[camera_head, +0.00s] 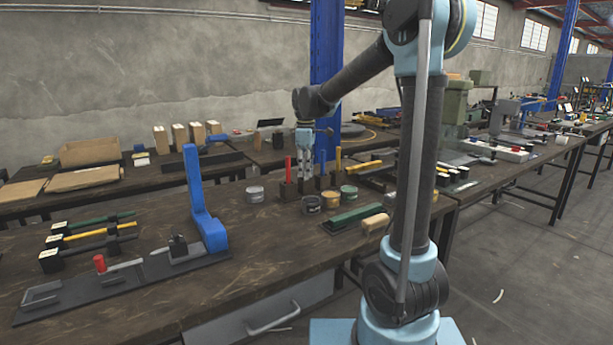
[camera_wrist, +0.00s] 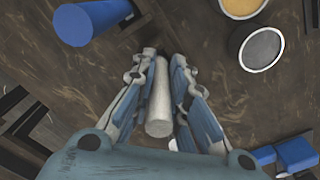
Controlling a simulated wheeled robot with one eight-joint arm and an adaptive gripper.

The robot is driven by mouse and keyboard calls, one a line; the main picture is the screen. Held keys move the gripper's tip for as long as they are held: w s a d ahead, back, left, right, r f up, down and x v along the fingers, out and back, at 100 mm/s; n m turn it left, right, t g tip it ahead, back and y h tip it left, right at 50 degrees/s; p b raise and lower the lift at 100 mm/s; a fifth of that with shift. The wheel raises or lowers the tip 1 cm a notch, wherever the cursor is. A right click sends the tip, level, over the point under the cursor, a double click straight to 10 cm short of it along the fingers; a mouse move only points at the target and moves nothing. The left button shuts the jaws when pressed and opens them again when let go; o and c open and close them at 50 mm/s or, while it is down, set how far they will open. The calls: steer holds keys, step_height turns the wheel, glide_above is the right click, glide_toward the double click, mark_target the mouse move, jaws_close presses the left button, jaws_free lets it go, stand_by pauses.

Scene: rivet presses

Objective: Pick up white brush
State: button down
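The white brush (camera_wrist: 159,112) shows in the wrist view as a pale round handle, end toward the camera, between the two fingers of my gripper (camera_wrist: 161,68). The fingers lie close against both sides of the handle and look shut on it. The brush's lower end is dark and partly hidden. In the head view my gripper (camera_head: 305,170) points down among the upright brushes on the near bench, and it hides most of the white brush. The brush looks upright and low at the bench.
A red-handled brush (camera_head: 288,170) stands just left, with blue (camera_head: 322,164) and yellow (camera_head: 338,163) ones just right. Several paint cans (camera_head: 311,204) stand in front. A blue-handled press (camera_head: 205,215) stands on the bench's left part.

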steer(key=shift+r, duration=0.15)
step_height(320, 180, up, 10)
steer(key=shift+f, duration=0.15)
stand_by(0.6)
stand_by(1.6)
